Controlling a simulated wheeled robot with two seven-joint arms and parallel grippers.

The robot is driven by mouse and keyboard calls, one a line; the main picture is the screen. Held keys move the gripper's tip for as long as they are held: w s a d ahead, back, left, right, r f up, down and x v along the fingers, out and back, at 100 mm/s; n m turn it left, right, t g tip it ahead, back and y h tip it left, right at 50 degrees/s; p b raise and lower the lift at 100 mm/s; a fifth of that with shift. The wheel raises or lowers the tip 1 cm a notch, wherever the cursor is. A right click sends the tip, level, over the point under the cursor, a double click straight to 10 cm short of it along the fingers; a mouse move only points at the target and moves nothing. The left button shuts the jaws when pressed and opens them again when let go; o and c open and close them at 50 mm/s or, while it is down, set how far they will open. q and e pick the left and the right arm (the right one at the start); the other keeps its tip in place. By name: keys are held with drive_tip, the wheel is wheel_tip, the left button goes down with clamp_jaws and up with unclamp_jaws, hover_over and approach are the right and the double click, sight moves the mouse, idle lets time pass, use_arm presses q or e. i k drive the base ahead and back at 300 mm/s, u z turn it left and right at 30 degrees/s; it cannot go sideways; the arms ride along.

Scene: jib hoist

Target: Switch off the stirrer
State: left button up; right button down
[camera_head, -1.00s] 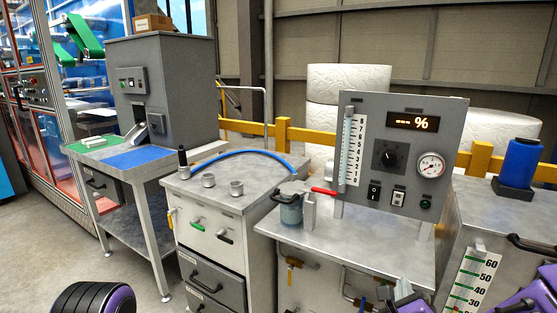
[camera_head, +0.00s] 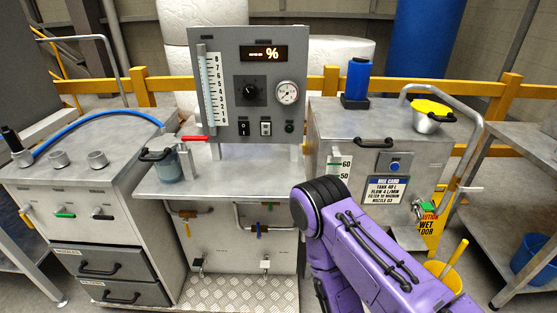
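A grey control panel (camera_head: 225,60) stands upright at the back of a metal bench. It has a display (camera_head: 263,53) showing dashes and a percent sign, a black rotary knob (camera_head: 251,91) and a round gauge (camera_head: 288,92). My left gripper is out of view.
A lidded pot (camera_head: 168,165) and a red-handled lever (camera_head: 195,138) are left of the panel on the bench (camera_head: 225,178). The right-hand cabinet (camera_head: 330,122) carries a blue bottle (camera_head: 357,78) and a yellow-topped funnel (camera_head: 432,115). A yellow bucket (camera_head: 445,272) stands at lower right.

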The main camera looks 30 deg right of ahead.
sight(266, 126)
drive_tip(key=z, duration=0.55)
drive_tip(key=k, duration=0.65)
drive_tip(key=z, duration=0.95)
drive_tip(key=i, duration=1.45)
drive_tip(key=u, duration=0.5)
